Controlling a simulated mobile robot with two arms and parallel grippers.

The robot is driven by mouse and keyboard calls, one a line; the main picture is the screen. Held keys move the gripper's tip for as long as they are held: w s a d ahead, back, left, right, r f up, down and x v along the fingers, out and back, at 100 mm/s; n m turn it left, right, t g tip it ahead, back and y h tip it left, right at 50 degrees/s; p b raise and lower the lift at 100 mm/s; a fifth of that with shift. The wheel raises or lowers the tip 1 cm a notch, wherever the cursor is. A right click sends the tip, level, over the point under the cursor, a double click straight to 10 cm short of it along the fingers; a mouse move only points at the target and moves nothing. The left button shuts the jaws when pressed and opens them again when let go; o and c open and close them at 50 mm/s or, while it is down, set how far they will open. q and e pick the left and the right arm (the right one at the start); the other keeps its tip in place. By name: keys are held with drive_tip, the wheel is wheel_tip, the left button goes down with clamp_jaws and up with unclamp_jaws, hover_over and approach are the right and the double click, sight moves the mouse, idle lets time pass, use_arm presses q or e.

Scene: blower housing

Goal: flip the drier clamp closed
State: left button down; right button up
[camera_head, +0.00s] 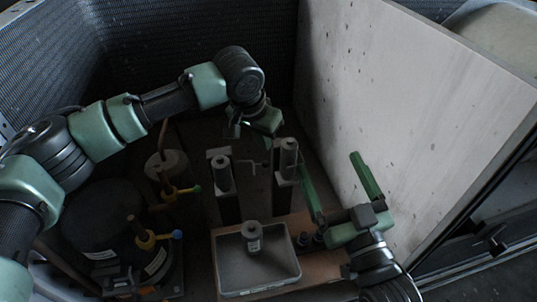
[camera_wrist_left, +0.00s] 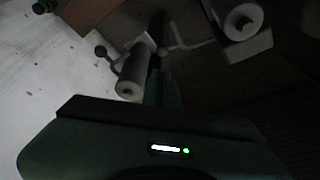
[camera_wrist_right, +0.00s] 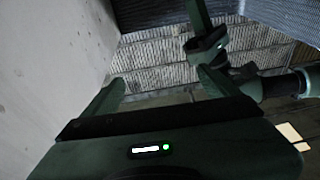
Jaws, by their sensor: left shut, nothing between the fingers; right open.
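Two grey cylinders on dark upright posts stand in the middle of the head view, a left one (camera_head: 222,175) and a right one (camera_head: 288,158). A thin lever (camera_head: 252,164) shows between them. I cannot tell for sure which part is the drier clamp. In the left wrist view a cylinder (camera_wrist_left: 131,78) has thin ball-ended levers (camera_wrist_left: 101,52) beside it. My left gripper (camera_wrist_left: 163,78) is shut and empty, its fingers close to this cylinder; contact is unclear. My right gripper (camera_head: 338,172) is open and empty, right of the posts.
A grey tray (camera_head: 233,293) holding a small cylinder (camera_head: 252,238) sits on a brown board in front. A black tank (camera_head: 100,215) and pipes with yellow valves (camera_head: 146,241) are at left. A pale wall panel (camera_head: 410,110) rises close to the right gripper.

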use_arm(q)
drive_tip(key=b+x, duration=0.2)
drive_tip(key=x, duration=0.4)
use_arm(e)
drive_tip(key=s+r+t+y, duration=0.2)
drive_tip(key=s+r+t, duration=0.3)
drive_tip(key=r, duration=0.4)
drive_tip(key=shift+s+r+t, duration=0.15)
drive_tip(key=shift+s+t, duration=0.05)
drive_tip(key=shift+t, duration=0.4)
use_arm(q)
drive_tip(key=shift+f, duration=0.1)
use_arm(e)
drive_tip(key=shift+w, duration=0.1)
